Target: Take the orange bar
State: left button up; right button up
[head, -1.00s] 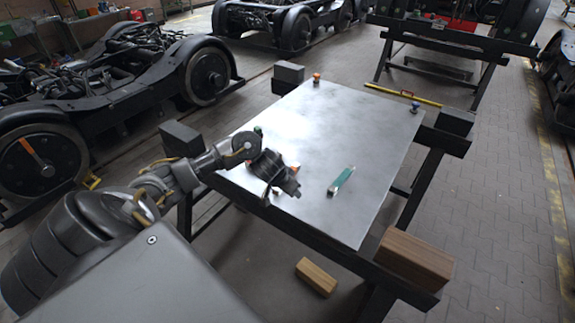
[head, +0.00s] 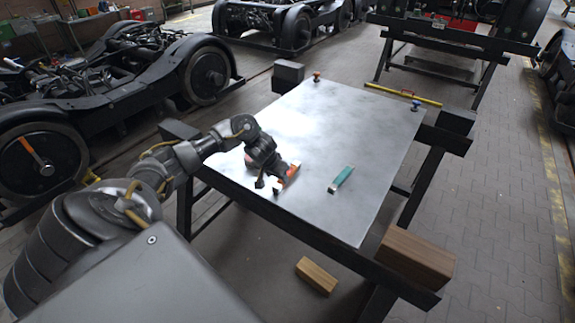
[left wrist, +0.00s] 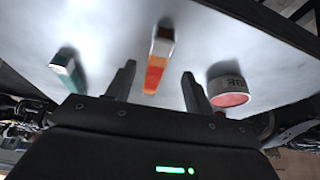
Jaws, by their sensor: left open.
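The orange bar (head: 292,173) lies on the metal table top (head: 330,120), partly hidden by my left gripper in the head view. In the left wrist view the bar (left wrist: 154,72) is orange with a pale band and a dark far end. My left gripper (left wrist: 156,82) is open, with one finger on each side of the bar's near end in the picture. I see a gap between the bar and each finger; whether the fingertips are at the bar's height I cannot tell. My right gripper is not in view.
A teal bar (head: 341,178) lies to the right, also in the left wrist view (left wrist: 66,72). A round red-and-white thing (left wrist: 230,92) sits beside the other finger. An orange knob (head: 317,76) and a blue knob (head: 415,105) stand at the far corners. Wooden blocks (head: 415,257) lie near the front.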

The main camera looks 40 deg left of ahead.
aim_at(281, 182)
pick_arm(q)
jog(key=x, duration=0.5)
jog(key=shift+w+d+f, duration=0.1)
jog(key=shift+w, duration=0.05)
jog(key=c, duration=1.1)
